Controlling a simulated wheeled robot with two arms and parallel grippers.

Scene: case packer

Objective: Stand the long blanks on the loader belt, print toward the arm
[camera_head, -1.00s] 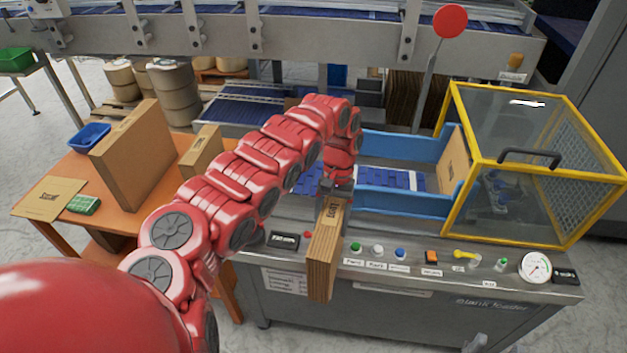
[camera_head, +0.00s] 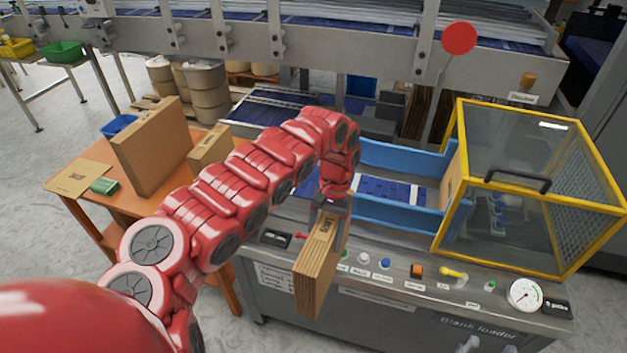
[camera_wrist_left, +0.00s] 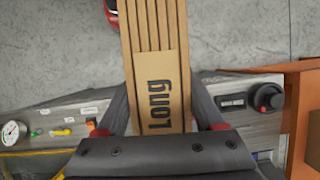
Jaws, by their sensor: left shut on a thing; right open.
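My left gripper (camera_head: 333,205) is shut on a stack of long cardboard blanks (camera_head: 318,262), held on edge in front of the blank loader's panel. In the left wrist view the stack (camera_wrist_left: 153,30) sits between the fingers, with "Long" printed on its label. The blue loader belt (camera_head: 385,188) lies between blue side walls (camera_head: 400,212) behind the gripper. A cardboard blank (camera_head: 450,178) stands at the belt's right end, by the yellow-framed guard. My right gripper is not in view.
The yellow-framed guard (camera_head: 447,215) stands right. A control panel (camera_head: 400,268) runs along the loader's front.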

